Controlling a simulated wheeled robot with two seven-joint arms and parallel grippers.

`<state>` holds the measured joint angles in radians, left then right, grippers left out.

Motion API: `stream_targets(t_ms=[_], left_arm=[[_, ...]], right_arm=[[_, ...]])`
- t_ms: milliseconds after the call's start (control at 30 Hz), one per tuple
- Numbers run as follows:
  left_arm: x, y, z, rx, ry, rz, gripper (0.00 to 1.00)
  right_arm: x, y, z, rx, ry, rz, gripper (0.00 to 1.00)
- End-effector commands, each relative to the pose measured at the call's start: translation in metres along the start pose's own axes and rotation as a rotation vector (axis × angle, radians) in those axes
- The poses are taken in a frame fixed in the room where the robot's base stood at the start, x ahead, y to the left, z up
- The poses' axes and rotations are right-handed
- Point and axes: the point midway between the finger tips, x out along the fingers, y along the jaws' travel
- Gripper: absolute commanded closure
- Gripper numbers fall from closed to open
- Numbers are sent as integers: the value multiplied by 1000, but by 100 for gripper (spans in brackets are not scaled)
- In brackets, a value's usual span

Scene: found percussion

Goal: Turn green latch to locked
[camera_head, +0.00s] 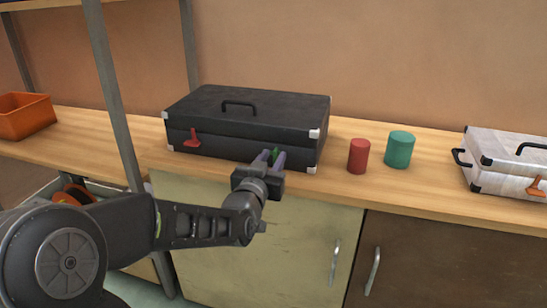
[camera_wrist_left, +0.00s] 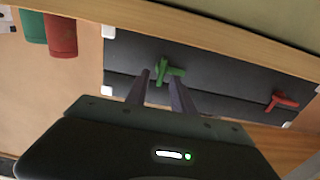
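A black case (camera_head: 240,125) with pale metal corners lies shut on the wooden counter. Its front carries a red latch (camera_head: 192,138) at the left and a green latch (camera_head: 275,154) at the right. My left gripper (camera_head: 270,158) is at the case's front, with its fingers on either side of the green latch. In the left wrist view the green latch (camera_wrist_left: 167,72) shows between the two separated fingertips; I cannot tell whether they touch it. The red latch (camera_wrist_left: 283,101) also shows there. My right gripper is in neither view.
A red cylinder (camera_head: 358,156) and a green cylinder (camera_head: 399,149) stand right of the case. A silver case (camera_head: 505,165) with an orange latch is at the far right. An orange bin (camera_head: 25,116) is at the left. A grey shelf post (camera_head: 115,95) rises near the counter's front.

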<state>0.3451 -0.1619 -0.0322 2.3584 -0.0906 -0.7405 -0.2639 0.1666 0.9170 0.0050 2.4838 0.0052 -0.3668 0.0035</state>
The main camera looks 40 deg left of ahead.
Motion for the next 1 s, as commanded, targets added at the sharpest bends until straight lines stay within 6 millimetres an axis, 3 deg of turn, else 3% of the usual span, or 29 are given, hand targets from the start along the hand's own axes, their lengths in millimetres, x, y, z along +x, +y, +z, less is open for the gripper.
stream_targets(t_ms=[133, 400, 767, 1000], left_arm=[[12, 0, 1, -1, 0, -1, 71], [13, 0, 0, -1, 0, -1, 71], [13, 0, 0, -1, 0, -1, 100], [13, 0, 0, -1, 0, 0, 100]], right_arm=[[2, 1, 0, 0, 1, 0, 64], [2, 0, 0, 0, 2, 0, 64], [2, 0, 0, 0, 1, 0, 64], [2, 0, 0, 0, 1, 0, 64]])
